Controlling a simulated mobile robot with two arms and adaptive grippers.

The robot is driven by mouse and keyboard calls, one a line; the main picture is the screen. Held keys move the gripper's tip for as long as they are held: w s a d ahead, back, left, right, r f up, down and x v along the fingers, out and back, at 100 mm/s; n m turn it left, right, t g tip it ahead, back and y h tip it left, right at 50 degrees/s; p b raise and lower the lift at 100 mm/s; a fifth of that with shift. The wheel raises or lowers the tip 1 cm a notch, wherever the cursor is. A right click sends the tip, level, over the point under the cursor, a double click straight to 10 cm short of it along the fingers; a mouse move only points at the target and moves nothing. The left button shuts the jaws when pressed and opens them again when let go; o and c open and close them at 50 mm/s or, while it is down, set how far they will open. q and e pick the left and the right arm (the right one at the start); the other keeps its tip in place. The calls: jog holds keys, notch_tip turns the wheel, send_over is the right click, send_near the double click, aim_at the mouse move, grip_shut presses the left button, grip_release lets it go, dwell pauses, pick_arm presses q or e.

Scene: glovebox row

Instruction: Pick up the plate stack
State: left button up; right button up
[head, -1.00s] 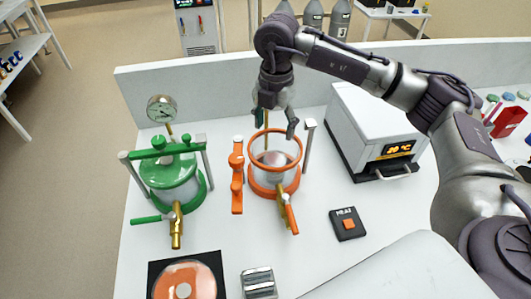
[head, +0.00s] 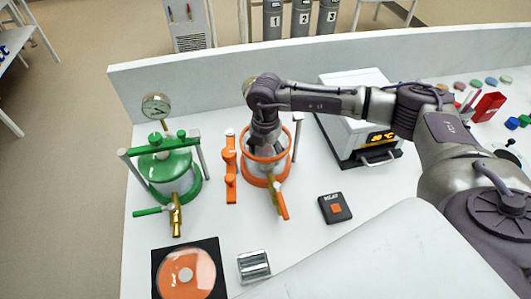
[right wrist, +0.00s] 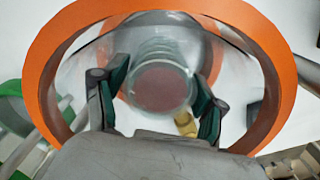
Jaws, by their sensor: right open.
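The plate stack (right wrist: 158,78) shows in the right wrist view as a pile of round, clear, ribbed plates with a dull reddish-brown round face. It sits inside the glass chamber with the orange rim (head: 268,178); the orange ring (right wrist: 278,60) surrounds the right wrist view. My right gripper (head: 264,151) reaches down into the open top of this chamber. Its dark green-padded fingers (right wrist: 162,90) are open, one on each side of the stack. I cannot tell whether they touch it. In the head view my wrist hides the stack. My left gripper is not in view.
A green clamped chamber (head: 172,172) with a gauge stands to the left. An orange clamp bar (head: 231,170) stands beside the orange chamber. A white heater box (head: 358,125) is behind right. An orange disc (head: 186,272), a silver block (head: 254,266) and a dark button box (head: 334,208) lie in front.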

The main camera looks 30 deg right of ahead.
aim_at(265, 149)
jog(key=shift+f, duration=0.1)
jog(key=c, duration=0.9)
jog(key=shift+c, duration=0.2)
jog(key=shift+r, duration=0.45)
notch_tip(265, 149, up, 9)
jog(key=b, duration=0.3)
jog(key=shift+r, duration=0.2)
notch_tip(265, 149, up, 7)
jog(key=p, duration=0.7)
